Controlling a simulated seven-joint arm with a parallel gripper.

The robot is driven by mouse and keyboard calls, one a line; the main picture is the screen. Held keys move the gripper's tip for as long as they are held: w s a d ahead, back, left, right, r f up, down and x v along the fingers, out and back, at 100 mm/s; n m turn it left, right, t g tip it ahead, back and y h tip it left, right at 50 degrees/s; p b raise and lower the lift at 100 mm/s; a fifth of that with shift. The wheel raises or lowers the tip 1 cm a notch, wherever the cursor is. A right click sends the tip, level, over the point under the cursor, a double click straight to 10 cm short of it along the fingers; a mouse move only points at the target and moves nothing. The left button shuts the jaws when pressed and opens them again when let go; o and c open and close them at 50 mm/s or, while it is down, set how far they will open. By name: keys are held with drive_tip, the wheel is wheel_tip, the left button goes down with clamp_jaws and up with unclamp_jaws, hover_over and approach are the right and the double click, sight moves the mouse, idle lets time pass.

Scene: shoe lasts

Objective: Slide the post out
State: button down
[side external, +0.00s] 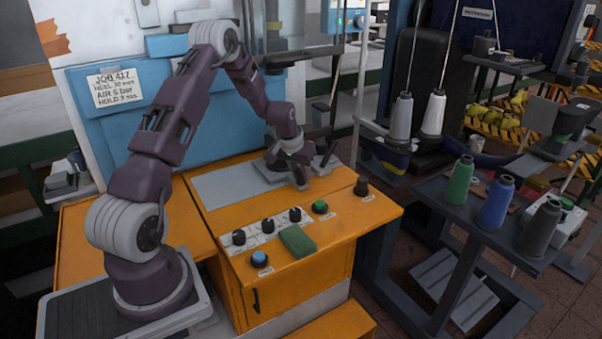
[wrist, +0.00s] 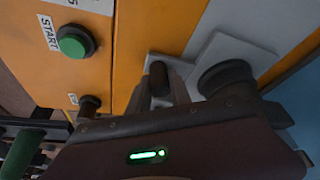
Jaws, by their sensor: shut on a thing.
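My gripper (side external: 301,178) is low over the right part of the grey panel on the orange machine top. In the wrist view its fingers (wrist: 164,88) are closed on a small dark piece with a rounded end (wrist: 158,76). This piece looks like the post, but most of it is hidden by the fingers and I cannot tell how deep it sits. A larger dark round piece (wrist: 226,76) stands beside the fingers on a pale grey plate (wrist: 238,53). In the side view this dark piece (side external: 277,163) is partly behind my gripper.
The orange console has black knobs (side external: 267,225), a green START button (wrist: 74,41), a blue button (side external: 259,258) and a green cloth (side external: 297,241) in front. A single black knob (side external: 361,186) stands at the right. Thread cones (side external: 496,201) stand on a side cart.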

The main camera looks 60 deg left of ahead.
drive_tip(key=s, duration=1.8)
drive_tip(key=shift+s, duration=0.25)
drive_tip(key=c, duration=1.2)
unclamp_jaws()
drive_tip(key=shift+s, duration=0.1)
drive_tip(key=shift+c, duration=0.2)
drive_tip(key=shift+o, duration=0.3)
drive_tip(key=shift+w, duration=0.2)
